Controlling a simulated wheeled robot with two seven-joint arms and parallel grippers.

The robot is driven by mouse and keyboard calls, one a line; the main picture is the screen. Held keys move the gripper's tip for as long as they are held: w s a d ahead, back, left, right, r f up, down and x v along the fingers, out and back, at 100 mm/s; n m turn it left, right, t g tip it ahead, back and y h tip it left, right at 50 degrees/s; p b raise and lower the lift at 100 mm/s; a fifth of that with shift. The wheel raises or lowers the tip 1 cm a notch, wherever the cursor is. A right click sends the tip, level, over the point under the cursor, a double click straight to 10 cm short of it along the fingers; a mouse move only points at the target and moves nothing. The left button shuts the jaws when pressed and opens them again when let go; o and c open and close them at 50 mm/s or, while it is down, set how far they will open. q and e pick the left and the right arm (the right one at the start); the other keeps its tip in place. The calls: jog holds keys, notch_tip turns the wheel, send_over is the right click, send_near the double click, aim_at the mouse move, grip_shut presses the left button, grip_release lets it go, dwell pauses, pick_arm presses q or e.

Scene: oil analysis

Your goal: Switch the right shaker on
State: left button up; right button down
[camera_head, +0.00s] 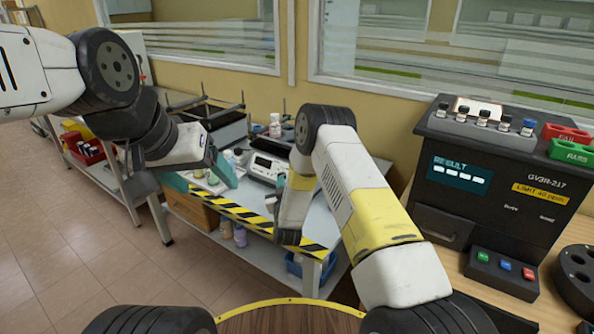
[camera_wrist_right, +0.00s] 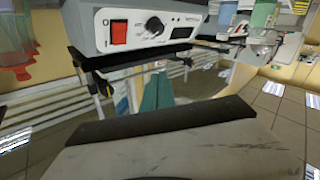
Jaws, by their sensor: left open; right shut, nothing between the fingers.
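In the right wrist view a grey shaker body (camera_wrist_right: 140,25) fills the top, with a red rocker switch (camera_wrist_right: 119,33), a black knob and a small dark display. The picture does not settle which shaker this is or the switch position. My right gripper's teal fingers (camera_wrist_right: 157,95) are shut and empty, below the switch in that view and apart from it. In the head view my right arm mostly hides this gripper. My left gripper (camera_head: 204,174) is open and empty over the left part of the bench. A black shaker platform (camera_head: 222,128) stands behind it.
A pale instrument with a dark display (camera_head: 266,168) sits on the bench between the arms. Striped tape (camera_head: 240,216) marks the bench's front edge. A black analyser (camera_head: 490,185) with coloured buttons stands on the wooden table at right. Small bottles (camera_head: 275,125) stand at the back.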

jog(key=w+d+f, duration=0.3)
jog(key=w+d, duration=0.1)
jog(key=w, duration=0.2)
jog(key=shift+w+d, duration=0.35)
jog(key=shift+d, duration=0.05)
dwell(2.2)
jog(key=shift+w+d+f, duration=0.15)
jog(key=shift+w+d, duration=0.1)
jog(key=shift+w, duration=0.05)
